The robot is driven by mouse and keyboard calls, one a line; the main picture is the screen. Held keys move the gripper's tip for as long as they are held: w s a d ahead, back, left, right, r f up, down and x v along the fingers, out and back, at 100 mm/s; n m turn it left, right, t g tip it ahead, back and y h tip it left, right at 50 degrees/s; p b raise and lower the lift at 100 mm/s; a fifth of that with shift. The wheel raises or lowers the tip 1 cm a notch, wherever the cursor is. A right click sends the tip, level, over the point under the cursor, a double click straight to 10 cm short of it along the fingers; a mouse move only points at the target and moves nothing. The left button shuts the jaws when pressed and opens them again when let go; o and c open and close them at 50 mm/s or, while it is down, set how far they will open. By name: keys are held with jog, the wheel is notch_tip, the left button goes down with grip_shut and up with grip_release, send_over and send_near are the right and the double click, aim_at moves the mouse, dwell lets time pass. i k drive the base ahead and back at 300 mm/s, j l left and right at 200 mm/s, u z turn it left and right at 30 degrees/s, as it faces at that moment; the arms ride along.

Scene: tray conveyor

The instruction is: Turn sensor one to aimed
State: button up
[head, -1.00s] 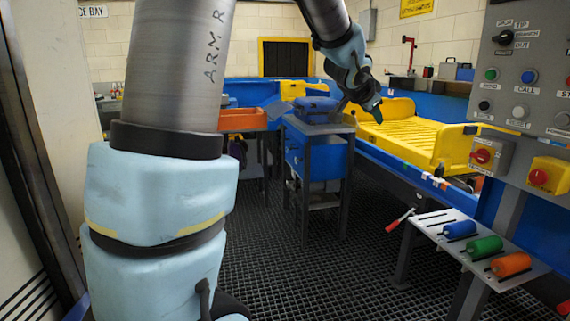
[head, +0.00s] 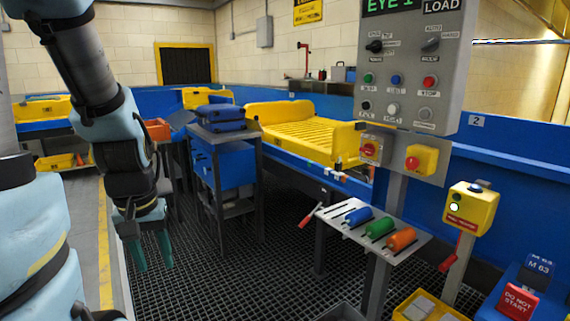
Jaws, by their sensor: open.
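No part in view is clearly labelled as sensor one, and I cannot tell its aim. The grey control panel (head: 412,75) stands at the upper right, with a green display (head: 393,5) at its top reading "EYE 1", partly cut off by the frame. My gripper (head: 152,252) hangs at the left with its teal fingers pointing down, apart and empty. It is over the dark grated floor, well away from the panel and touching nothing.
A yellow tray (head: 300,138) lies on the blue conveyor. A blue bin stand (head: 222,165) stands between my gripper and the conveyor. A shelf with coloured handles (head: 375,228) and a yellow button box (head: 470,208) stand right.

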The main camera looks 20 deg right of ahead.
aim_at(338, 165)
jog(key=i+l+z, duration=0.25)
jog(key=i+z, duration=0.15)
jog(key=i, duration=0.8)
jog(key=i+j+z, duration=0.2)
jog(key=i+z, duration=0.2)
jog(key=i, duration=0.8)
